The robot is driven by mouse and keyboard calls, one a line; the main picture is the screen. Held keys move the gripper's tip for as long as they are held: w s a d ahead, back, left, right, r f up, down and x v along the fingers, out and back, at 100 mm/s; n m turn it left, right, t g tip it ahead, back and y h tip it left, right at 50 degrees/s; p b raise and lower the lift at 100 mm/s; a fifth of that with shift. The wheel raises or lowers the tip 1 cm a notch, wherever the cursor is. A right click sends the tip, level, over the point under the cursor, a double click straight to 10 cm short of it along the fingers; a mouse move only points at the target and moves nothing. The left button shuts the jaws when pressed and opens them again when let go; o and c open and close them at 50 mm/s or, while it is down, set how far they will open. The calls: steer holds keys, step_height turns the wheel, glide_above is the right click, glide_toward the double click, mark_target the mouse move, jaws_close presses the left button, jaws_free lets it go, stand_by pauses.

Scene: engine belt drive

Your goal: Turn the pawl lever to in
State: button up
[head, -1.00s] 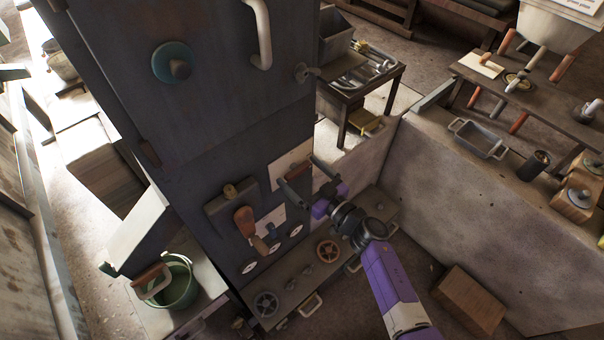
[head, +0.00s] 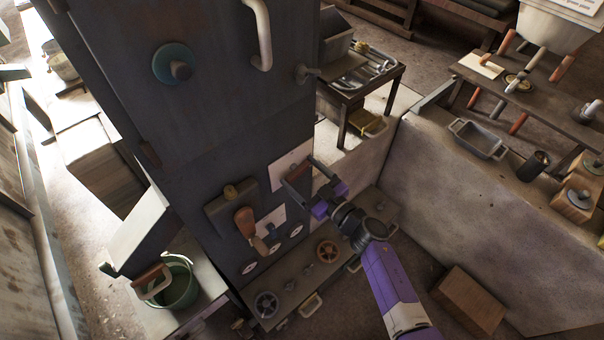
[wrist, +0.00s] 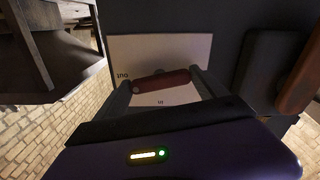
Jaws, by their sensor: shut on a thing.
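The pawl lever (wrist: 162,80) is a dark red bar with a pale dot at its left end, in front of a pale plate (wrist: 150,49). In the wrist view it lies nearly level, its left end slightly lower and beside the word OUT. The word IN shows below the bar. My gripper (wrist: 167,84) is shut on the lever, with one finger at each end. In the head view my gripper (head: 304,174) is at the dark cabinet's lower right, over the same pale plate (head: 286,162); the lever is mostly hidden there.
A wooden-handled lever (head: 245,222) and small dials sit left of my gripper on the cabinet (head: 200,130). Below is a ledge with handwheels (head: 326,252). A low concrete wall (head: 460,210) stands to the right. In the wrist view a dark block (wrist: 268,68) is close on the right.

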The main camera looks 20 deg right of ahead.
steer(key=n, duration=0.3)
steer(key=shift+n, duration=0.4)
steer(key=n, duration=0.3)
steer(key=shift+f+n+b, duration=0.1)
steer(key=shift+n+b, duration=0.2)
steer(key=shift+b, duration=0.1)
steer(key=n+b, duration=0.1)
steer(key=n, duration=0.3)
steer(key=shift+n+b, duration=0.6)
steer(key=shift+n, duration=1.4)
steer(key=o, duration=1.3)
steer(key=shift+s, duration=0.15)
